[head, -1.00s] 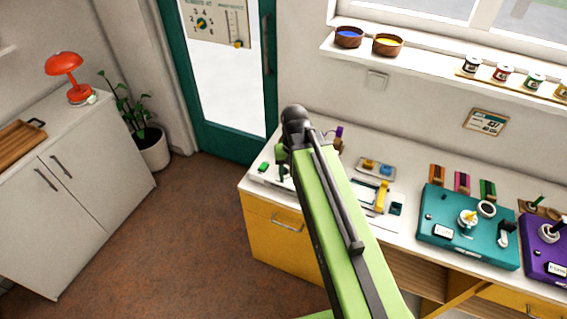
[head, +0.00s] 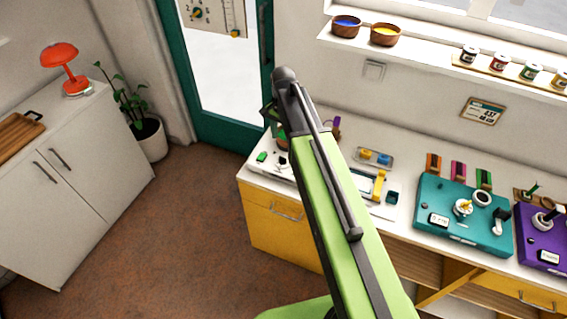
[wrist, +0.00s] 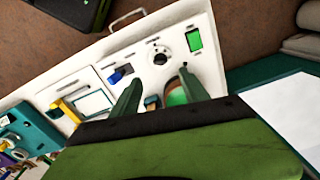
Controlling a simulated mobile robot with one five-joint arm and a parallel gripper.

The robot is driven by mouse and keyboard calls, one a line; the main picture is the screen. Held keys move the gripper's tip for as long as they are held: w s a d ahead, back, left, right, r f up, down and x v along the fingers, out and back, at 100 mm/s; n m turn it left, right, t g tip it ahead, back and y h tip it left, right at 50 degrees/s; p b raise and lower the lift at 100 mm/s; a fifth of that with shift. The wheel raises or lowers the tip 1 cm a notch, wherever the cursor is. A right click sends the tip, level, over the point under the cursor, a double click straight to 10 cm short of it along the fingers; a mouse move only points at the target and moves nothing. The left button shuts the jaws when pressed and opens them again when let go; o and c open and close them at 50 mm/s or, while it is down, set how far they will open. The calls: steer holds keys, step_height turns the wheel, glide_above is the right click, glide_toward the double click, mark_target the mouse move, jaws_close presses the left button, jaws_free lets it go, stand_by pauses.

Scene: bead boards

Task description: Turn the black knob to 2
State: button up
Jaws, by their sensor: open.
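In the wrist view, a small round black knob (wrist: 160,58) with dark marks around it sits on a white board (wrist: 137,45) at the counter's end. Its pointer setting is too small to read. My gripper (wrist: 158,90) is open, with its two dark green fingers reaching toward the board and nothing visibly held between them. The knob shows beyond and between the fingertips, apart from them.
A teal board (head: 437,208) and a purple board (head: 531,238) stand along the counter. Open brown floor (head: 190,235) lies left of it.

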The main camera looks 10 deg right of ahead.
mark_target(283, 158)
step_height(283, 158, down, 11)
steer(key=b, duration=0.9)
steer(key=shift+f, duration=0.1)
